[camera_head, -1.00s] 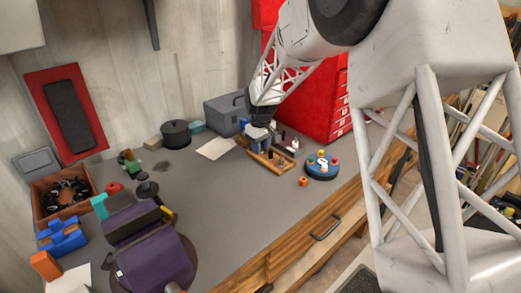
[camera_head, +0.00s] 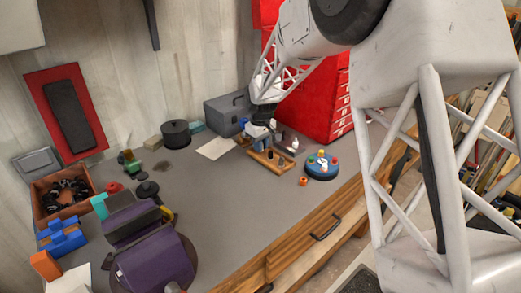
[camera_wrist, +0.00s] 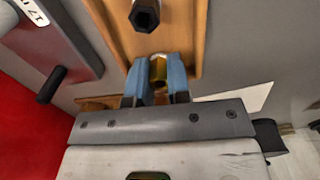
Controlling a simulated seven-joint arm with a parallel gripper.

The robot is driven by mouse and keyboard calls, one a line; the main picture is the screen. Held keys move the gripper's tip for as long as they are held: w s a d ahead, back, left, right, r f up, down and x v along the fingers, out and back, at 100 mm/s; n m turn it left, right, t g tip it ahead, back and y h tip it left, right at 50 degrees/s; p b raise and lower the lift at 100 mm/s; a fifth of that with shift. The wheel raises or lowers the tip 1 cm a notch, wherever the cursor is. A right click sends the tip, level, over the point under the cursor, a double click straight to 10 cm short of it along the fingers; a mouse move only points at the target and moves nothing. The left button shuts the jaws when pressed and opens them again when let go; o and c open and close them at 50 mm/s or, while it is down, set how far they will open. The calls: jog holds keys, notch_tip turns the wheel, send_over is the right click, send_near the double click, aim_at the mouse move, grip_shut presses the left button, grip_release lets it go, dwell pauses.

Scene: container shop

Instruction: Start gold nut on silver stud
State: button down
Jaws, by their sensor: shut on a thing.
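My gripper (camera_wrist: 158,88) has blue fingers and is shut on the gold nut (camera_wrist: 158,70) in the wrist view. The nut sits between the fingertips, over the wooden board (camera_wrist: 188,40). A dark stud with a hexagonal end (camera_wrist: 144,15) stands on the board beyond the nut, apart from it. I cannot tell whether a silver stud is under the nut. In the head view my gripper (camera_head: 259,131) is at the wooden board (camera_head: 262,160), near its back edge. The nut is too small to make out there.
A round blue tray with coloured pieces (camera_head: 321,170) stands right of the board, with an orange piece (camera_head: 303,181) in front. A grey box (camera_head: 225,112) and red drawer cabinet (camera_head: 325,110) stand behind. The bench (camera_head: 235,200) is clear in front.

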jog(key=shift+r, duration=2.15)
jog(key=d+r, duration=0.2)
jog(key=d, duration=0.2)
jog(key=w+d+r, duration=0.1)
jog(key=d, duration=0.3)
jog(key=d+r, duration=0.2)
jog(key=d, duration=0.2)
jog(key=shift+w+d+r, duration=0.25)
jog(key=shift+w+r, duration=0.05)
jog(key=shift+r, duration=0.05)
jog(key=shift+f, duration=0.15)
jog(key=shift+f, duration=1.95)
jog(key=shift+f, duration=1.2)
